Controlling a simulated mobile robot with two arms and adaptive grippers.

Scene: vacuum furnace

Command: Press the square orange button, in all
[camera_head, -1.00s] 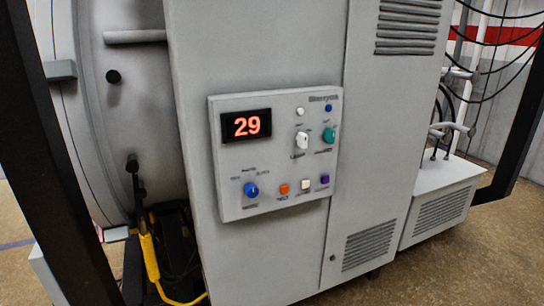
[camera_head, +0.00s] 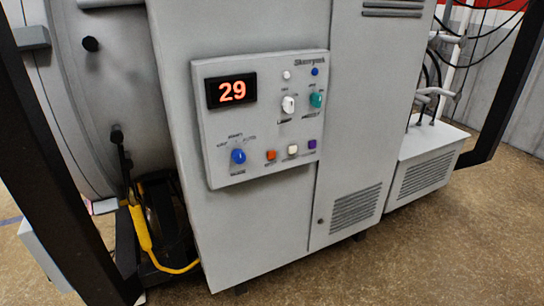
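The square orange button (camera_head: 271,155) is on the lower part of a light grey control panel (camera_head: 222,131) on the furnace cabinet's front. A blue knob (camera_head: 238,156) is to its left. A square white button (camera_head: 292,150) and a square purple button (camera_head: 312,145) are to its right. A display (camera_head: 231,90) at the panel's upper left reads 29 in orange digits. Neither of my grippers shows in the head view.
The panel also has a white knob (camera_head: 288,105) and a green knob (camera_head: 317,100). The grey cabinet (camera_head: 240,240) fills the middle. A yellow handle (camera_head: 140,228) and cable are at lower left. Dark posts stand at both sides. Brown floor (camera_head: 440,250) is clear at lower right.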

